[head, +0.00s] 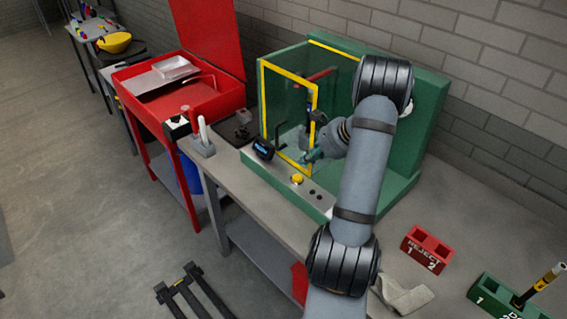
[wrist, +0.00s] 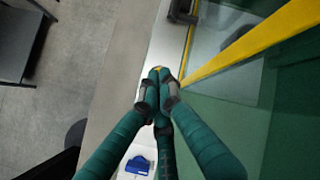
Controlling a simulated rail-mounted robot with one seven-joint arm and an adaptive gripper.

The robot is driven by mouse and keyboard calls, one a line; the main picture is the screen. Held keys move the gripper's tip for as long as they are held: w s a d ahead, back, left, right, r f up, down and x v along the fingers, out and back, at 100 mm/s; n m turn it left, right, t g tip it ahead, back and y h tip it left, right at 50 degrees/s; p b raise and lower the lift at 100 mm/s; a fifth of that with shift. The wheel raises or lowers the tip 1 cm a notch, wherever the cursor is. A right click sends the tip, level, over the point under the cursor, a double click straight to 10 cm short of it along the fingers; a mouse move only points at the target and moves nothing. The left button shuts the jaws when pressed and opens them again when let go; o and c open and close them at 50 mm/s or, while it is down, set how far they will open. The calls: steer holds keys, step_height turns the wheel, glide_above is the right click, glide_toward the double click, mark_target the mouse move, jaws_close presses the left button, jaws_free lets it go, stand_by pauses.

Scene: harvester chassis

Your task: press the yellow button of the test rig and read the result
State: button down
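The green test rig (head: 427,150) stands on the bench with a yellow-framed clear door (head: 290,110). Its yellow button (head: 297,178) sits on the pale front panel. In the wrist view only a speck of yellow shows at the fingertips; the rest is hidden. A small dark display (head: 263,149) with a blue screen stands left of the button; its text is too small to read. A blue screen also shows at the bottom of the wrist view (wrist: 138,165). My gripper (head: 307,158) is near the button, fingertips together (wrist: 160,76) and apparently empty. I cannot tell if it touches the button.
A red REJECT holder (head: 428,250) and a green holder (head: 492,297) with a dark, yellow-banded item (head: 541,283) stand at the right. A grey cloth (head: 403,294) lies near them. A red open-lidded station (head: 205,95) stands left.

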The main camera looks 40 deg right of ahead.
steer(key=w+r, duration=0.1)
steer(key=w+a+r+t, duration=0.1)
steer(key=r, duration=0.1)
steer(key=shift+w+t, duration=0.1)
steer(key=shift+t, duration=0.2)
steer(key=shift+w+y, duration=0.1)
steer(key=shift+y, duration=0.2)
steer(key=shift+f, duration=0.15)
steer(key=b, duration=0.6)
glide_above(299, 178)
step_height(299, 178, down, 8)
steer(key=shift+r, duration=0.15)
steer(key=shift+a+f+b, duration=0.15)
steer(key=shift+f+b, duration=0.3)
steer(key=shift+f, duration=0.1)
stand_by(0.4)
steer(key=shift+f+b, duration=0.35)
steer(key=shift+b, duration=0.3)
